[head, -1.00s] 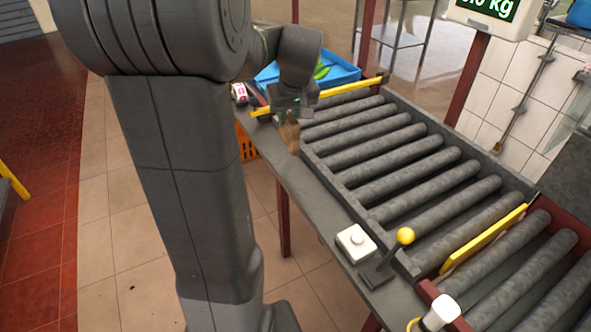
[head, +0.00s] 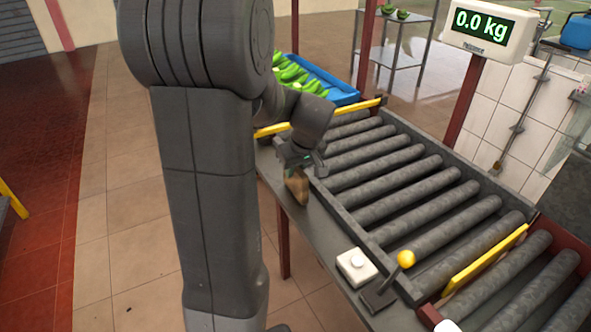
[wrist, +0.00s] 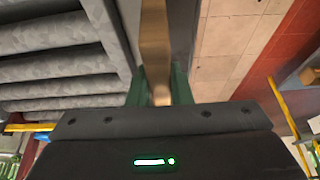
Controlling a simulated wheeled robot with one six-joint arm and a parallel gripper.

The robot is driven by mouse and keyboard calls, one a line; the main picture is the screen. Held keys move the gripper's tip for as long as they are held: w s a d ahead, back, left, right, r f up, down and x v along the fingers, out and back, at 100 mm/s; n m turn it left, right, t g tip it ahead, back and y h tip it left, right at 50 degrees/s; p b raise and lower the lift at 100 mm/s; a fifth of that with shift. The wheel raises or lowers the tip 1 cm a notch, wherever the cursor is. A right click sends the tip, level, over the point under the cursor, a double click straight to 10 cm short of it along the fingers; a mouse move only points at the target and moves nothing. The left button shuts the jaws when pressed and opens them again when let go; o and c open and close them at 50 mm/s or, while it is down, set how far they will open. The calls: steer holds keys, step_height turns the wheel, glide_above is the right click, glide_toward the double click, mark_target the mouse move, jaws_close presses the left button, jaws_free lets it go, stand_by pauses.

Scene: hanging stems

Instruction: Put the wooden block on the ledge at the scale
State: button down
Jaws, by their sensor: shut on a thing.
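The wooden block (head: 297,188) is held by my gripper (head: 297,170) above the grey ledge (head: 318,238) beside the roller conveyor. In the wrist view the block (wrist: 155,45) stands out between the green fingers of my gripper (wrist: 158,85), which is shut on it. Whether the block's lower end touches the ledge I cannot tell. The scale's display (head: 482,25) reads 0.0 kg on a post at the upper right.
The roller conveyor (head: 400,185) lies right of the ledge, with yellow bars (head: 485,262) across it. A white button box (head: 356,266) and a yellow-knobbed lever (head: 405,259) stand on the ledge's near part. A blue crate (head: 340,92) of green produce is behind.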

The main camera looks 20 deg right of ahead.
steer(key=shift+f, duration=0.35)
steer(key=c, duration=1.3)
jaws_free()
steer(key=shift+r, duration=0.15)
steer(key=shift+r, duration=0.25)
steer(key=v, duration=1.1)
steer(key=shift+s+r, duration=0.15)
steer(key=shift+r, duration=0.1)
steer(key=shift+a, duration=0.1)
